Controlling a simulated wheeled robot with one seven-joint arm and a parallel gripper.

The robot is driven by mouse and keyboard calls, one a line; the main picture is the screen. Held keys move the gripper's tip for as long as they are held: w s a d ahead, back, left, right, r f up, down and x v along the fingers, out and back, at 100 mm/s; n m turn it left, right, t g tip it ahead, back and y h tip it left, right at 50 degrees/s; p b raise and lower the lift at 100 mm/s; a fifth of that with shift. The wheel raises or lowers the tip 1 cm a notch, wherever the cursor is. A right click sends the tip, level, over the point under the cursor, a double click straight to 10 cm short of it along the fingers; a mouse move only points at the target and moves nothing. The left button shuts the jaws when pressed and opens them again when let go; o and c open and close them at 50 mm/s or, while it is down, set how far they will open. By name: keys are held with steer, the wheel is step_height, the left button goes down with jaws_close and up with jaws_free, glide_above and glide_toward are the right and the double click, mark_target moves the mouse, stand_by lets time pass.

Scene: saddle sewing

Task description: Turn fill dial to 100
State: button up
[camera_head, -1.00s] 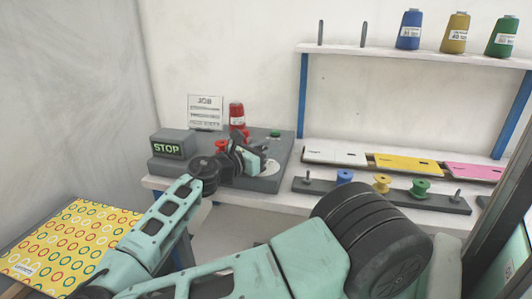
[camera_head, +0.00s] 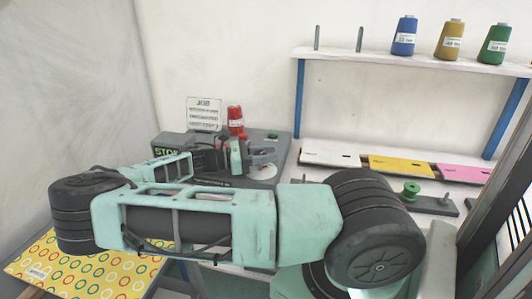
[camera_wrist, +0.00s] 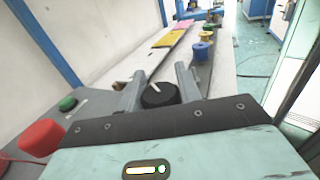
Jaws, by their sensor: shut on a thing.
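The fill dial (camera_wrist: 158,96) is a black round knob with a white pointer line, which slants up and left in the wrist view. My gripper (camera_wrist: 160,78) has one grey finger on each side of it and is shut on it. In the head view my gripper (camera_head: 248,158) is at the right part of the dark grey machine (camera_head: 222,182), beside a pale disc (camera_head: 265,172). The knob itself is hard to make out there. The dial's numbers cannot be read. The "STOP" display (camera_head: 165,153) is partly covered by my arm.
A red button (camera_wrist: 42,137) and green button (camera_wrist: 67,104) are near my gripper in the wrist view. A red thread cone (camera_head: 235,120) and a job card (camera_head: 204,113) stand behind. A green spool (camera_head: 411,190) is on the rack at right. A patterned board (camera_head: 60,265) lies lower left.

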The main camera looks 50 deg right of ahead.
steer(key=shift+f, duration=0.1)
stand_by(0.3)
steer(key=o, duration=1)
steer(key=b+v, duration=0.3)
steer(key=v, duration=1.3)
steer(key=shift+w+a, duration=0.2)
steer(key=shift+w, duration=0.15)
steer(key=shift+w+a, duration=0.2)
steer(key=shift+a, duration=0.05)
